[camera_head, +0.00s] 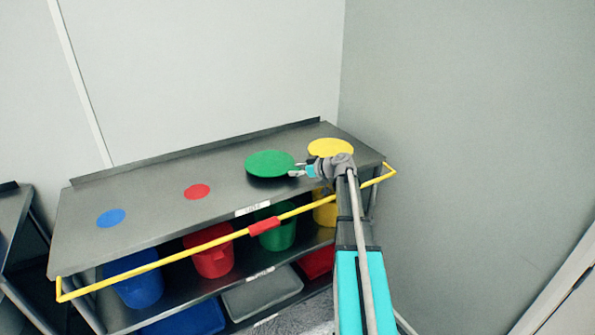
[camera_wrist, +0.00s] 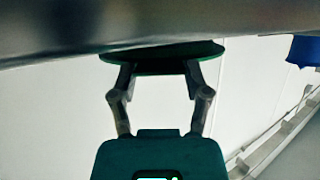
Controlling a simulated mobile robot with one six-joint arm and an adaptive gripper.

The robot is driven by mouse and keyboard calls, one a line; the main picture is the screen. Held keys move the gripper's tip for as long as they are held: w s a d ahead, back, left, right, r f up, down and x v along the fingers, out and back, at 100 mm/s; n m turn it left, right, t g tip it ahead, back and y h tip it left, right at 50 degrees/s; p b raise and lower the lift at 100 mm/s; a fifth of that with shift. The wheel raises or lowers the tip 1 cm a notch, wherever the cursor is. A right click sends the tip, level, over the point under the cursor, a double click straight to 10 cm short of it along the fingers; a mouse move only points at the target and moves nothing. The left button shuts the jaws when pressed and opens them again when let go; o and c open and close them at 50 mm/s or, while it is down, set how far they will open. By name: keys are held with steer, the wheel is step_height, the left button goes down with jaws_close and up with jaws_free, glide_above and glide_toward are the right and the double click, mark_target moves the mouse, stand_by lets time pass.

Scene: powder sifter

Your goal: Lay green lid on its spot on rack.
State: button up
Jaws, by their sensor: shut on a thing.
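The green lid (camera_head: 270,163) is a flat disc over the rack's top shelf (camera_head: 150,190), between the red spot (camera_head: 197,191) and the yellow disc (camera_head: 330,147). A dark shadow lies under its front edge. My gripper (camera_head: 300,171) is shut on the lid's right edge. In the wrist view, the two fingers of my gripper (camera_wrist: 160,68) meet the edge of the dark green lid (camera_wrist: 160,52), which is close to the grey shelf surface. I cannot tell whether the lid touches the shelf. No green spot shows on the shelf.
A blue spot (camera_head: 111,218) lies at the shelf's left. A yellow rail (camera_head: 195,248) runs along the front. Blue (camera_head: 135,279), red (camera_head: 213,258), green (camera_head: 277,232) and yellow (camera_head: 326,212) bins stand on the shelf below. A wall closes off the right side.

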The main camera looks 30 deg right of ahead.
steer(key=shift+f+b, duration=0.5)
steer(key=shift+f, duration=0.2)
steer(key=o, duration=1.2)
steer(key=shift+r, duration=0.1)
step_height(320, 180, up, 4)
steer(key=p, duration=0.4)
steer(key=s+r+p, duration=0.1)
steer(key=s, duration=0.9)
steer(key=shift+r+p, duration=0.25)
steer(key=shift+p, duration=0.1)
